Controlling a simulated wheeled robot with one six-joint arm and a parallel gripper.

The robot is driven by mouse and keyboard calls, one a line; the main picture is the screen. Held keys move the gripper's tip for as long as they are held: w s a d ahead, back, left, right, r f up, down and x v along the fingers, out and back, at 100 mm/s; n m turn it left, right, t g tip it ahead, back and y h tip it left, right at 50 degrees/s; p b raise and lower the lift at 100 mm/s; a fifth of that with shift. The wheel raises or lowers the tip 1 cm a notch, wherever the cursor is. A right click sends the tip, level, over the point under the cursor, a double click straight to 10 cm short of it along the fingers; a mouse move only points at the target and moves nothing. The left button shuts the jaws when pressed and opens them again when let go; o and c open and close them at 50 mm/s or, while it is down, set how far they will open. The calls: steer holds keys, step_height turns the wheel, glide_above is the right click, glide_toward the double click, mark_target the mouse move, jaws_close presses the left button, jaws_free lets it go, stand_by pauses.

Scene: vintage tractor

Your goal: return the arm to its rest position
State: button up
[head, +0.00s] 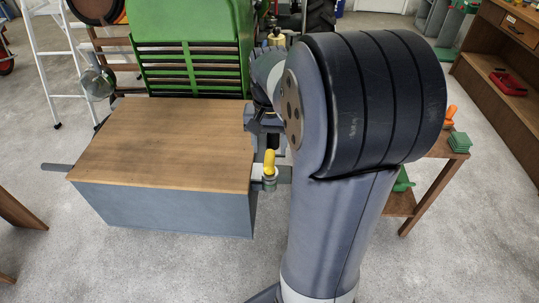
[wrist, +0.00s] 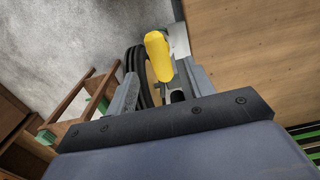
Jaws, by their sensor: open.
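My arm (head: 335,190) fills the middle right of the head view and hides part of the scene. My gripper (head: 266,145) is beside the right edge of the wooden-topped cart and partly hidden by the arm. In the wrist view my gripper (wrist: 162,82) has its grey fingers apart. A yellow rounded handle (wrist: 156,50) shows between or just past them. The handle also shows in the head view (head: 269,160), upright near the cart's right side. I cannot tell whether the fingers touch it.
The wooden cart top (head: 165,140) is bare. A green tractor (head: 190,45) stands behind it, and a white ladder (head: 55,60) at the left. A low wooden table (head: 432,185) with green and orange items is at the right, beyond my arm. Grey floor is open in front.

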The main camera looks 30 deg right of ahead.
mark_target(269, 158)
step_height(269, 158, up, 5)
steer(key=shift+f, duration=0.2)
step_height(269, 158, down, 11)
steer(key=shift+r, duration=0.65)
steer(key=shift+f, duration=0.15)
stand_by(0.3)
